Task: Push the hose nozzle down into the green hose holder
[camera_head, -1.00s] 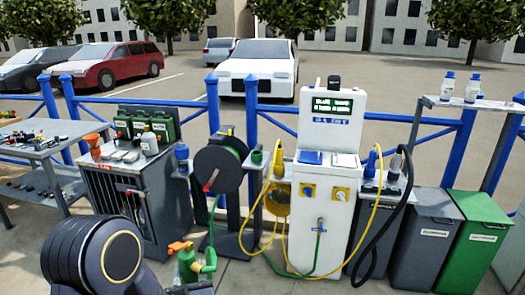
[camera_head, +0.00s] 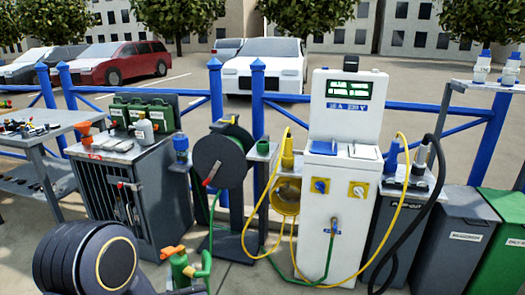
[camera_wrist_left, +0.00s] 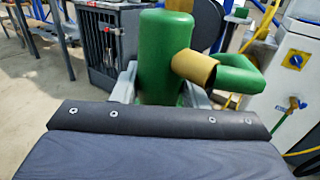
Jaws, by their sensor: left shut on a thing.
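The hose nozzle (camera_head: 180,270) is green with an orange part on top. It stands roughly upright at the bottom of the head view, in front of the station. My left gripper (camera_wrist_left: 160,90) is shut on the nozzle, with a grey finger on either side of its green body (camera_wrist_left: 164,50) in the left wrist view. The green hose holder (camera_head: 262,148) is a small green cup on a grey bracket, just right of the hose reel. The nozzle is apart from it, lower and to the left in the picture. My right gripper is out of view.
A dark hose reel (camera_head: 219,160) with a green hose stands left of the holder. A yellow plug (camera_head: 288,150) with a yellow cable sits right of it, beside the white service pedestal (camera_head: 335,200). A grey cabinet (camera_head: 150,190) stands at left. Open pavement lies in front.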

